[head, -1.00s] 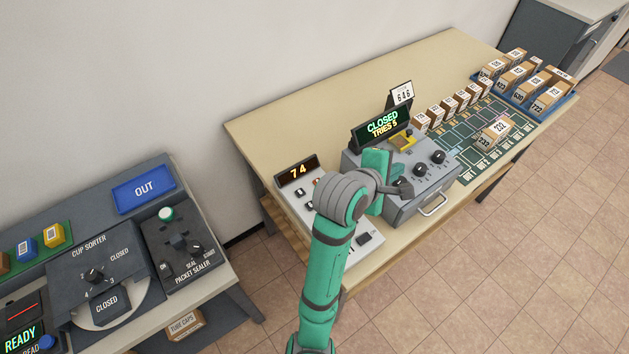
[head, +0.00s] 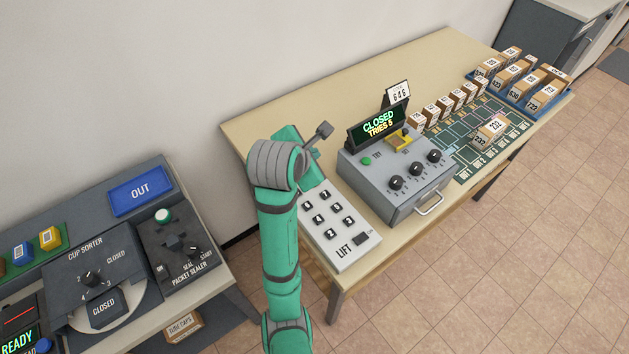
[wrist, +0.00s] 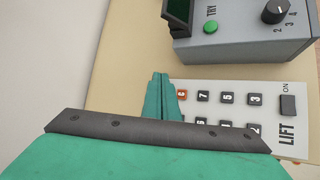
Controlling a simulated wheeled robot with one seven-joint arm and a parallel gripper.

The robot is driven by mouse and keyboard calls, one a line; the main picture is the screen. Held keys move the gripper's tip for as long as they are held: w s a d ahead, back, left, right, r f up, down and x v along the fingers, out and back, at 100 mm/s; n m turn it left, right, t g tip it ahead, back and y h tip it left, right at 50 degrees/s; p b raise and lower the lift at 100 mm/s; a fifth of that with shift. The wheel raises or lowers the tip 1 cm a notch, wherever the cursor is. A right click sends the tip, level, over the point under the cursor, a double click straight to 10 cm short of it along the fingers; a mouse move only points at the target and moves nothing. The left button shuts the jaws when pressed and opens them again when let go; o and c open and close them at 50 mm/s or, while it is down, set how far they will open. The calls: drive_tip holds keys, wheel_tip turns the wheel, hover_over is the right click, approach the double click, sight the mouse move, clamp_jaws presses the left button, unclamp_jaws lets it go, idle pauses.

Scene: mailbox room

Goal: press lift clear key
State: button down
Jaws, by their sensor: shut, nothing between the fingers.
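The lift keypad (head: 359,246) is a pale panel marked LIFT with dark numbered keys. It also shows in the wrist view (wrist: 235,86). An orange key marked C (wrist: 182,94), which I take as the clear key, is partly visible just right of my fingers. My gripper (wrist: 161,78) is shut and empty, over the keypad's left end in the wrist view. I cannot tell whether the fingers touch the panel. In the head view my arm hides the clear key and the keypad's number display.
A grey box (head: 395,170) with knobs, a green TRY button (head: 366,161) and a screen reading CLOSED, TRIES 5 stands right of the keypad. Small numbered parcels (head: 490,132) lie farther right. The table (head: 300,110) is clear behind the keypad.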

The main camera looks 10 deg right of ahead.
drive_tip(key=shift+f, duration=4.25)
drive_tip(key=shift+f, duration=0.15)
drive_tip(key=shift+f, duration=0.25)
drive_tip(key=shift+f, duration=0.45)
drive_tip(key=shift+r, duration=0.9)
drive_tip(key=shift+r, duration=0.1)
drive_tip(key=shift+r, duration=2.4)
